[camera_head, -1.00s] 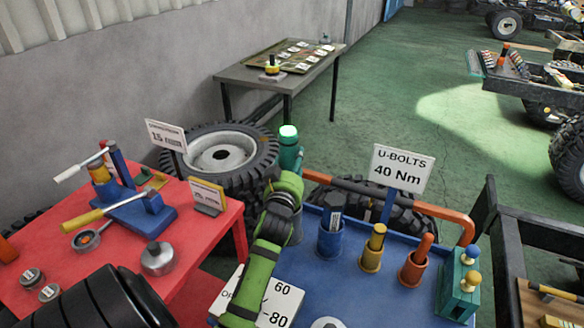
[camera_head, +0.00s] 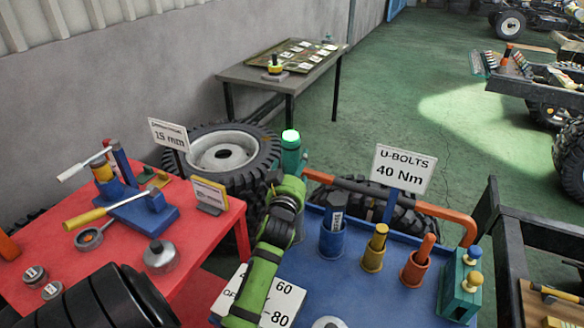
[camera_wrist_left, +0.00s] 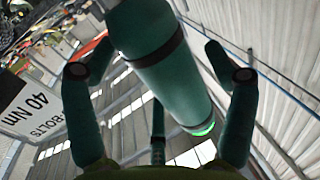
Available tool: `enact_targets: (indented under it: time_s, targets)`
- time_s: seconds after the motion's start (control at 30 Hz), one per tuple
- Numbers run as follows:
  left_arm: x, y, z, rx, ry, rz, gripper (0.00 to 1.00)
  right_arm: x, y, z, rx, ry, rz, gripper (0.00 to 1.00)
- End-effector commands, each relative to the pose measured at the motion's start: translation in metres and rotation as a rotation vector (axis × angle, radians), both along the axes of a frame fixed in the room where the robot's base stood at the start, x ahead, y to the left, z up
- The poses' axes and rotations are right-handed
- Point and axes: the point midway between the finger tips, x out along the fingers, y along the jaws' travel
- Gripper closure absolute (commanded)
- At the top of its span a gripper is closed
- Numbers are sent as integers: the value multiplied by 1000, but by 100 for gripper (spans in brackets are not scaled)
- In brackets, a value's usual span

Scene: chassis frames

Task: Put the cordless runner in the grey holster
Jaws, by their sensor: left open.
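The cordless runner (camera_head: 291,158) is a teal cylinder with a glowing green top. In the head view it stands upright at the back left of the blue cart top (camera_head: 335,285). The grey holster (camera_head: 299,226) shows in part below it; my left arm hides where the two meet, so I cannot tell how deep the runner sits. My left gripper (camera_head: 287,190) is at the runner. In the left wrist view the open fingers (camera_wrist_left: 160,95) are spread on both sides of the runner (camera_wrist_left: 160,60), with gaps. My right gripper is not in view.
Blue (camera_head: 332,238), yellow (camera_head: 374,255) and orange (camera_head: 414,270) holders with tools stand right of the gripper. The U-bolts sign (camera_head: 401,170) rises behind them, near the orange rail (camera_head: 400,200). A red table (camera_head: 205,250) with tools is at left.

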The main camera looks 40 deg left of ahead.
Motion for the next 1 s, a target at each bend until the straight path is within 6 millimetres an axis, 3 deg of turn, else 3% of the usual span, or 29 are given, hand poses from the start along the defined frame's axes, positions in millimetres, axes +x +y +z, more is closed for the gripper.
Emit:
enact_targets:
  time_s: [0.6,1.0]
  targets:
    - [-90,-58,-3,-2,1,0,16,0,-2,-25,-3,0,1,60]
    - [-101,-65,0,1,-1,0,16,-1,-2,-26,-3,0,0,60]
